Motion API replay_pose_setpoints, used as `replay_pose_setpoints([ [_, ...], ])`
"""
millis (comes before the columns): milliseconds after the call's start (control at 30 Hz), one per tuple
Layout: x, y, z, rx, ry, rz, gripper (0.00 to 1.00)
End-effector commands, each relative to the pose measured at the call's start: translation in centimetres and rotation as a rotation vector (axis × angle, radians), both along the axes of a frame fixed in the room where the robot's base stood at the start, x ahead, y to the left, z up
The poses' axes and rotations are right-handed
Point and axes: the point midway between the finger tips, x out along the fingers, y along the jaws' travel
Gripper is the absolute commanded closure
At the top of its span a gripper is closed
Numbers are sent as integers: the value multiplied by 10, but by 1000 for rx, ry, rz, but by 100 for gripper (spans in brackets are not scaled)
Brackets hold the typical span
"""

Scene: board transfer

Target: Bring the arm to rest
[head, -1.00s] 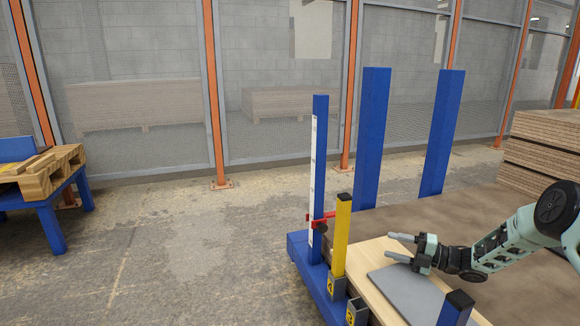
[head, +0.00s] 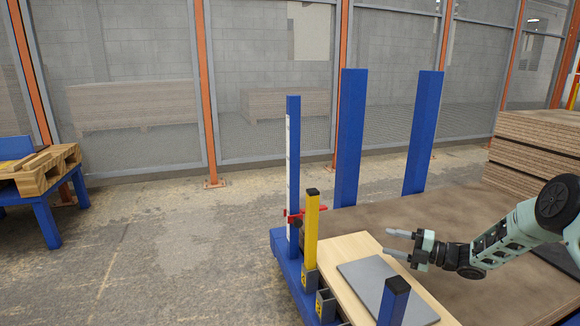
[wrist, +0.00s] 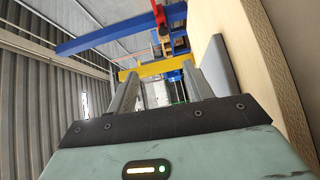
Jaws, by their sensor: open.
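My gripper (head: 401,244) is at the right of the head view, above a light wooden board (head: 350,249) with a grey plate (head: 378,279) on it. Its two fingers are apart with nothing between them, and they point left. In the wrist view my gripper (wrist: 160,85) also shows two spread fingers with an empty gap. The wooden board (wrist: 265,60) and the grey plate (wrist: 218,65) lie along the right side of that view, beside the fingers. The arm reaches in from the right edge of the head view.
A blue rack (head: 293,180) with tall posts and a yellow post (head: 312,235) stands left of my gripper. A short blue post (head: 393,300) is in front. Stacked brown boards (head: 540,150) are at the right. A wooden pallet (head: 45,170) sits far left; the floor between is clear.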

Motion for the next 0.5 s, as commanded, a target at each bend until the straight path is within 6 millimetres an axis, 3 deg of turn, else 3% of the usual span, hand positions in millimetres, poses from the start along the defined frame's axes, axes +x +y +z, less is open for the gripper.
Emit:
replay_pose_setpoints([
  [267,17,29,33,-9,92,-68,49],
  [500,30,75,83,-16,268,-193,49],
])
